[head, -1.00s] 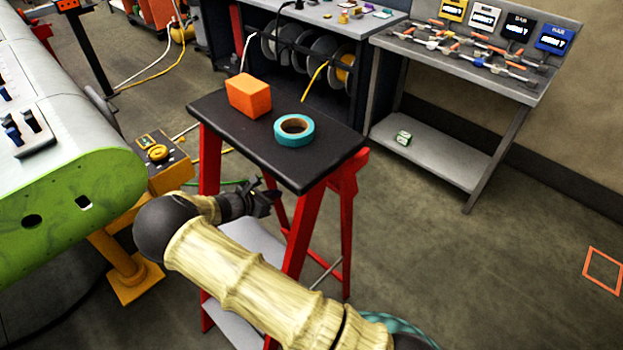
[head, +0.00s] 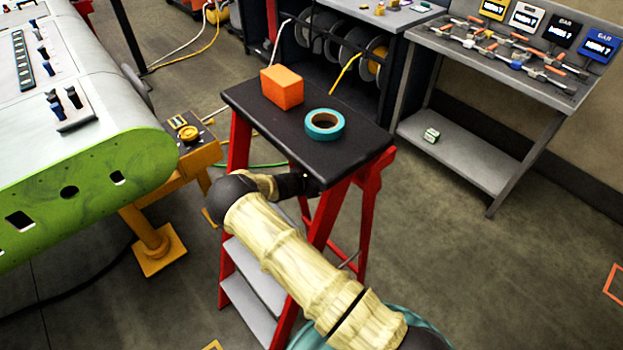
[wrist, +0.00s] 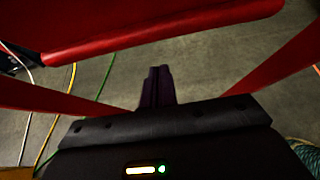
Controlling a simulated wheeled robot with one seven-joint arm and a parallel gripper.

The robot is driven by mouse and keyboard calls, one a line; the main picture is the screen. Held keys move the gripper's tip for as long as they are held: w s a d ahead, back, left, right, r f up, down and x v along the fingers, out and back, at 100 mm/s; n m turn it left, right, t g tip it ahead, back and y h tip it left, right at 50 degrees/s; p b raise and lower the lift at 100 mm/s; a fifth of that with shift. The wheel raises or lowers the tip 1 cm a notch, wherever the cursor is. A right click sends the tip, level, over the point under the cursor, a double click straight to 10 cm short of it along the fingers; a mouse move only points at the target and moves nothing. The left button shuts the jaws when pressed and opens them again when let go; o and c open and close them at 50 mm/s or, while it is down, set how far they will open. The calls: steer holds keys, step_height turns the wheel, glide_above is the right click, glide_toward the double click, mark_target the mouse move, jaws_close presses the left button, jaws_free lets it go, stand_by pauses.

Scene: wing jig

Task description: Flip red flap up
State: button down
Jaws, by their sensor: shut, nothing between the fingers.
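I cannot make out a red flap in either view. My gripper (wrist: 160,84) is shut and empty, its two dark fingers together in the wrist view. In the head view my gripper (head: 310,184) is small and dark, at the near edge of the stepladder's black top. The green-ended wing (head: 85,188) lies at the left, well apart from my gripper. Its rib face has several holes, and blue-black clamps sit on its upper skin.
A red stepladder (head: 336,215) stands close around my gripper; its red rails (wrist: 160,32) cross the wrist view. An orange block (head: 282,87) and a teal tape roll (head: 324,125) lie on its top. A yellow stand (head: 160,250) supports the wing.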

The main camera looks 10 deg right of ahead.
steer(key=shift+w+d+r+p, duration=0.2)
steer(key=shift+w+d+r, duration=0.2)
steer(key=shift+d, duration=0.25)
steer(key=shift+w+d+r+p, duration=0.15)
steer(key=shift+w+d+r, duration=0.1)
steer(key=shift+w+d, duration=0.3)
steer(key=shift+d+f+b, duration=0.1)
steer(key=shift+d+b, duration=0.1)
steer(key=shift+b, duration=0.1)
